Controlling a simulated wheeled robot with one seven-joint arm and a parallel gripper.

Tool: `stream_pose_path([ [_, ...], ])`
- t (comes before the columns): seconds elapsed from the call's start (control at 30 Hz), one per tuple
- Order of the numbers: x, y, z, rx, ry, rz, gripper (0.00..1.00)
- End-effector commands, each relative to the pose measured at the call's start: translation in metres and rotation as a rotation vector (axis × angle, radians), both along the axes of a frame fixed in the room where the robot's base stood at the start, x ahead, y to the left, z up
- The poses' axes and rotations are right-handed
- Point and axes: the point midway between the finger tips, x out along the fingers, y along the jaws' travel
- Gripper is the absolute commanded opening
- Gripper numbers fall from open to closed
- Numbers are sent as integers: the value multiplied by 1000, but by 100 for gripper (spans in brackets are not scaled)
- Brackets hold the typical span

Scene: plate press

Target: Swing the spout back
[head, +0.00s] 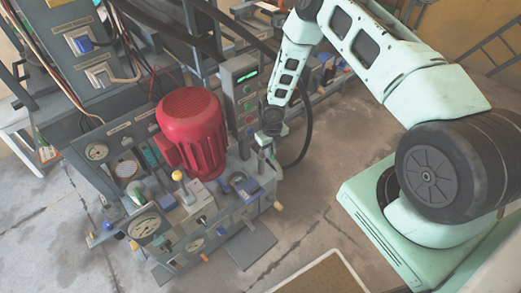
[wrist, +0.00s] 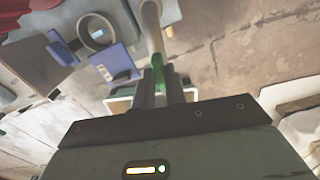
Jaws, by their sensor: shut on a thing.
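My gripper (head: 266,143) reaches down at the right end of the press bench. In the wrist view its two fingers (wrist: 159,80) are close together, shut on a slim part with a green piece between the tips. In the head view the held part is small and partly hidden by the gripper.
A red motor (head: 192,130) stands left of my gripper. A grey control box (head: 240,90) with a green display is just behind it. Open concrete floor (head: 310,215) is in front.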

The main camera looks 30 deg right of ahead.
Motion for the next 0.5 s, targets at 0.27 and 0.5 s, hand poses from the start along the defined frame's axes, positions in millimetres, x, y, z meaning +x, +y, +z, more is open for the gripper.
stream_pose_path([
  [0.27, 0, -11, 2, -1, -2, 106, 0],
  [0.5, 0, -13, 1, -1, -2, 143, 0],
])
